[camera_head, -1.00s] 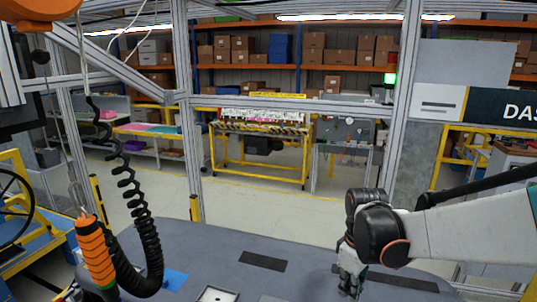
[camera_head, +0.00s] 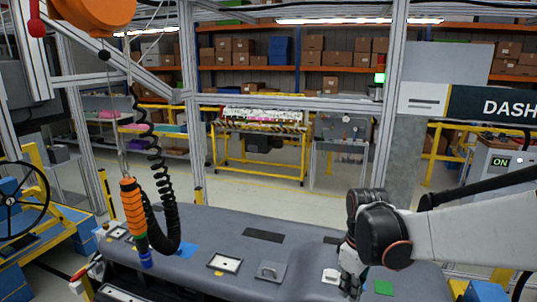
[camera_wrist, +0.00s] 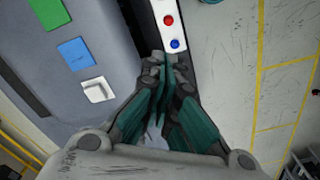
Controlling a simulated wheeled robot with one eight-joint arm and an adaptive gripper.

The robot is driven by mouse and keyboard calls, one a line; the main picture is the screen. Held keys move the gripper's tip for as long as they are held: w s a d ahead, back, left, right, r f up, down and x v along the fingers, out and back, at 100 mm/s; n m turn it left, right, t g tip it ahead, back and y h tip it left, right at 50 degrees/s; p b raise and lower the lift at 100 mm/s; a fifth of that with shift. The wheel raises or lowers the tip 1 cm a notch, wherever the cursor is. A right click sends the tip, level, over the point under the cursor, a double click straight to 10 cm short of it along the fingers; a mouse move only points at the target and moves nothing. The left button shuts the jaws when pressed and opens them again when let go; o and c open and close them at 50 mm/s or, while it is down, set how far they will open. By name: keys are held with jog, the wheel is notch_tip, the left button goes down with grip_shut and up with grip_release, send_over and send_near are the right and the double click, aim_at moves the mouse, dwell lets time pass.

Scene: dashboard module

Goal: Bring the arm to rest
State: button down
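My gripper (camera_head: 349,284) hangs fingers down at the front of the grey dashboard module (camera_head: 215,236), at the end of my arm. In the wrist view my gripper (camera_wrist: 170,62) has its teal-padded fingers drawn together, with nothing visible between the tips. The tips show beside a white panel with a red button (camera_wrist: 168,20) and a blue button (camera_wrist: 175,43). Left of them on the grey surface are a white switch (camera_wrist: 97,90), a blue patch (camera_wrist: 76,54) and a green patch (camera_wrist: 50,13).
An orange tool (camera_head: 133,208) hangs on a black coiled cable over the module's left part. A steering wheel (camera_head: 10,200) stands at far left. Aluminium posts (camera_head: 380,130) frame the station. Clear floor (camera_head: 270,194) lies behind the module.

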jog(key=s+f+m+t+b, duration=0.3)
jog(key=s+f+b, duration=0.4)
jog(key=f+b, duration=0.3)
jog(key=s+f+m+t+b, duration=0.4)
jog(key=s+f+b, duration=0.3)
jog(key=b, duration=1.1)
notch_tip(320, 180, down, 3)
jog(key=shift+f+m, duration=0.2)
jog(key=shift+m, duration=0.4)
